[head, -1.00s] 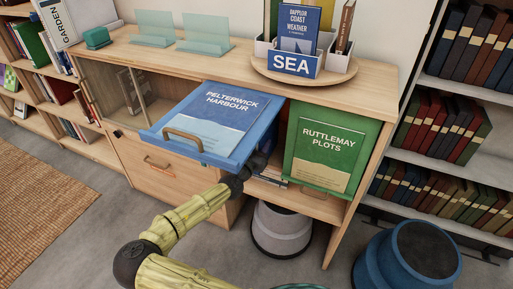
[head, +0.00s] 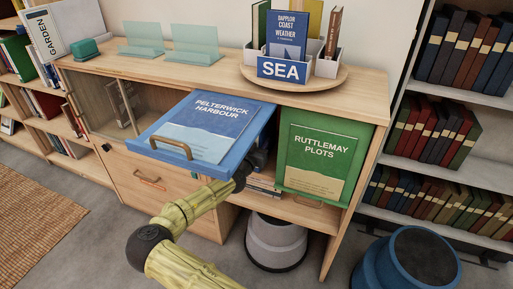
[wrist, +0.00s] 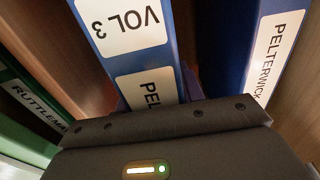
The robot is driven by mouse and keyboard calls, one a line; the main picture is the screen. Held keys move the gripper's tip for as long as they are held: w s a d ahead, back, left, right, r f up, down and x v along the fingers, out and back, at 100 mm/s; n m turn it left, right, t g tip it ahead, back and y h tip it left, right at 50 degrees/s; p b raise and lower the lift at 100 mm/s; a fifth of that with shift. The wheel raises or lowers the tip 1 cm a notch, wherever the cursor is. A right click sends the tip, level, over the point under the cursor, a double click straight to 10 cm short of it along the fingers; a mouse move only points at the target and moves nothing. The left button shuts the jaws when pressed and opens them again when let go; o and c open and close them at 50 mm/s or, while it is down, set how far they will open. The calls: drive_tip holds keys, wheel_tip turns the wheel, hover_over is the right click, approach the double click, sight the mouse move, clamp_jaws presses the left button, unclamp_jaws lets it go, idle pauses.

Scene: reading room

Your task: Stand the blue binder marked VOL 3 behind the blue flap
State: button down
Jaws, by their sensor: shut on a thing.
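The blue flap (head: 205,125), marked PELTERWICK HARBOUR, is raised and sticks out nearly level from the cabinet, with its compartment open below. The blue binder marked VOL 3 (wrist: 172,52) shows in the wrist view, its white labels upside down. In the head view, my wrist (head: 240,178) reaches in under the flap's right side, and a blue patch (head: 261,152) shows at the opening there.
A green flap (head: 325,155), marked RUTTLEMAY PLOTS, hangs shut on the right. In the wrist view, a blue piece labelled PELTERWICK (wrist: 270,50) stands to the right and a green labelled piece (wrist: 25,115) to the left. Grey (head: 275,240) and blue stools (head: 410,262) stand in front.

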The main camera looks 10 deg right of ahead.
drive_tip(key=shift+w+d, duration=0.4)
drive_tip(key=shift+w, duration=0.2)
drive_tip(key=c, duration=0.9)
unclamp_jaws()
drive_tip(key=o, duration=0.3)
drive_tip(key=shift+f, duration=0.1)
drive_tip(key=shift+s, duration=0.1)
drive_tip(key=b+v, duration=0.1)
drive_tip(key=v, duration=1)
idle(0.7)
